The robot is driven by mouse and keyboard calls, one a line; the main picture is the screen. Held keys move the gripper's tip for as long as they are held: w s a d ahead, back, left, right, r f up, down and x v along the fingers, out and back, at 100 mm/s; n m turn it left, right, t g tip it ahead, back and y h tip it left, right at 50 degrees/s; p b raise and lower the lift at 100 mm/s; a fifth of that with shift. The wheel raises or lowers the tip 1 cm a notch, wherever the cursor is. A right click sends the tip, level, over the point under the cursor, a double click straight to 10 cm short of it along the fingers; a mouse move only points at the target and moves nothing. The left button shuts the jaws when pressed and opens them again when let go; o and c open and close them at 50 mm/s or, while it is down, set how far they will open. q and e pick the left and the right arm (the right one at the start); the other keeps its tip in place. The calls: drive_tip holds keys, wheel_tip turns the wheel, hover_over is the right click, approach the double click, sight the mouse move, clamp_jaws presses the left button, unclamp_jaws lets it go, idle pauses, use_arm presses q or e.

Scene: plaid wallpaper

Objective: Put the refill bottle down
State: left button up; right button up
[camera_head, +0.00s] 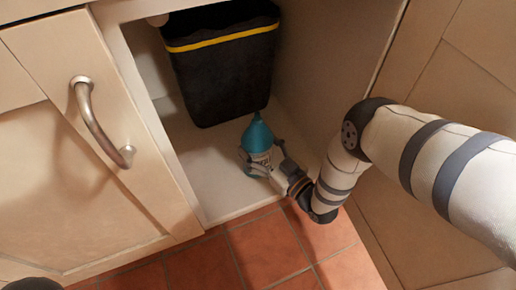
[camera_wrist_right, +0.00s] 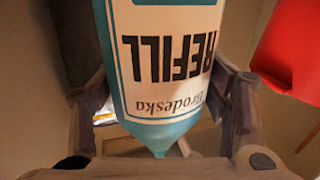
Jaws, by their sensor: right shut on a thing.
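The refill bottle (camera_head: 258,137) is teal with a pale label and a narrow tip. It is inside the open cabinet, low over the pale cabinet floor (camera_head: 208,172). I cannot tell whether it touches that floor. My right gripper (camera_head: 259,162) reaches in from the right and is shut on the bottle, with a finger on each side. In the right wrist view the bottle (camera_wrist_right: 165,75) fills the middle between the fingers, its "REFILL" label upside down and its tip pointing down in the picture. My left gripper is not in view.
A black bin with a yellow stripe (camera_head: 221,75) stands out behind the bottle in the cabinet. A cabinet door with a metal handle (camera_head: 98,125) is at left. Red floor tiles (camera_head: 265,245) lie in front. A red object (camera_wrist_right: 290,45) shows at right in the wrist view.

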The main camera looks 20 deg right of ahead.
drive_tip(key=o, duration=1.5)
drive_tip(key=shift+r, duration=0.2)
use_arm(q)
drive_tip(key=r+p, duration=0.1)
drive_tip(key=p, duration=0.1)
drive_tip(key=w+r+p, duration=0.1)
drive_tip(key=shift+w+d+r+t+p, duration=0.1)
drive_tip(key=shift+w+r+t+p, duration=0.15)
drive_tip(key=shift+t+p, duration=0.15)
use_arm(e)
drive_tip(key=v, duration=1.2)
